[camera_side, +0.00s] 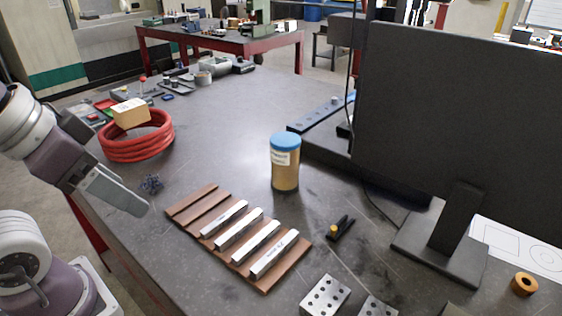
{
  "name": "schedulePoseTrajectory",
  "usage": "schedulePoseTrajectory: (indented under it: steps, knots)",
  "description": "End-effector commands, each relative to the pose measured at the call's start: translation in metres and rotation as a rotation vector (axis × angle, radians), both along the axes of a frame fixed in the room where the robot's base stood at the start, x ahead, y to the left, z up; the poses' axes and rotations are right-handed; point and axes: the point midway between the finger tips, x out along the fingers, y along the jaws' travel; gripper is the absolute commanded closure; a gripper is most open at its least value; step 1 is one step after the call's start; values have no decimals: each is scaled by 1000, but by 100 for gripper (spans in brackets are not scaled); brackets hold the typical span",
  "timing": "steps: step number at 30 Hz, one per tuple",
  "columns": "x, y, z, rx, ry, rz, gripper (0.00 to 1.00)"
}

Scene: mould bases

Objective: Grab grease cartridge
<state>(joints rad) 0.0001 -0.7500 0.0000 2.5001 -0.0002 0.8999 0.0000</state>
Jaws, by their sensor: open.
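The grease cartridge, seemingly the amber cylinder (285,170) with a blue cap and a white label, stands upright on the dark workbench (225,120) near the middle. Its label is too small to read. My gripper (137,208) is at the left, above the bench's left edge area, pointing down to the right. It is open, with nothing seen between its fingers, and well apart from the cylinder.
A brown slotted board (175,208) holding several pale bars lies between my gripper and the cylinder. Red coiled hose (137,150) with a box on it is behind my gripper. A black monitor (455,120) stands at right. Metal blocks (325,296) lie in front.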

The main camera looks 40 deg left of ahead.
Motion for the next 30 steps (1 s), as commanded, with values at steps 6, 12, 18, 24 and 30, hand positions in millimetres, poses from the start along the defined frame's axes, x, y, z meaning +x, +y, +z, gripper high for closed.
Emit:
schedulePoseTrajectory:
  steps: [6, 12, 18, 24, 30]
  knots:
    - [0, 0, 0, 0, 0, 0, 38]
    - [0, 0, 0, 0, 0, 0, 34]
    - [0, 0, 0, 0, 0, 0, 13]
    - [2, 0, 0, 1, -2, 0, 13]
    - [114, 13, -6, 46, -157, 3, 13]
